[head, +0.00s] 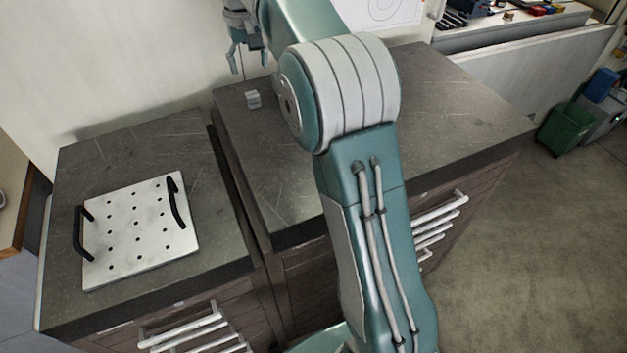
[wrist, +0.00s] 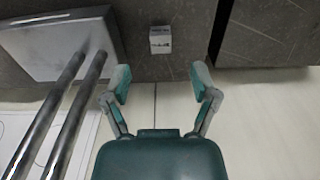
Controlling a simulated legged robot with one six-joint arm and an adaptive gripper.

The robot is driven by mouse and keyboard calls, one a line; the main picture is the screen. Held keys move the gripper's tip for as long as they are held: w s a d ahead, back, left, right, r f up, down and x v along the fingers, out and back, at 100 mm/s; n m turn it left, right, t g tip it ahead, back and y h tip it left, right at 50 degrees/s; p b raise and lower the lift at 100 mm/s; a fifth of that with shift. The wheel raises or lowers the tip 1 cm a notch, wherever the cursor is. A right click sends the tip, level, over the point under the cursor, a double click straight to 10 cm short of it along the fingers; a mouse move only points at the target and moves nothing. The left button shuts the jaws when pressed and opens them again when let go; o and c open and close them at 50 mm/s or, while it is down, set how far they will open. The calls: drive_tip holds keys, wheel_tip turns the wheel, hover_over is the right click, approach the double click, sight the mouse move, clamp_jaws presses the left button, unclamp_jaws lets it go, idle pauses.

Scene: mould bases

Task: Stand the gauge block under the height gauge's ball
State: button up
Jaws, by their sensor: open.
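The gauge block (head: 253,99), a small light grey block, sits on the dark counter near its back left corner. In the wrist view the block (wrist: 160,40) lies beyond the fingertips, roughly centred between them. My gripper (head: 250,68) is open and empty, above and behind the block near the wall; its spread fingers also show in the wrist view (wrist: 161,78). The height gauge shows only in the wrist view, as a grey base plate (wrist: 50,45) with two chrome columns (wrist: 68,110), left of the block. Its ball is not visible. My arm seems to hide the gauge in the head view.
A white perforated plate (head: 135,232) with two black handles lies on the lower left counter (head: 85,155). The right counter (head: 460,110) looks bare where visible. A pale wall (head: 110,60) stands close behind. A green bin (head: 566,130) is on the floor at right.

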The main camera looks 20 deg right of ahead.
drive_tip(key=s+r+t, duration=0.1)
drive_tip(key=s+r, duration=0.3)
drive_tip(key=s, duration=0.5)
drive_tip(key=s+f+t, duration=0.2)
drive_tip(key=s+f, duration=0.2)
drive_tip(key=s, duration=0.8)
drive_tip(key=s+f+t, duration=0.2)
drive_tip(key=s+f, duration=0.3)
drive_tip(key=s, duration=0.8)
drive_tip(key=shift+s, duration=0.25)
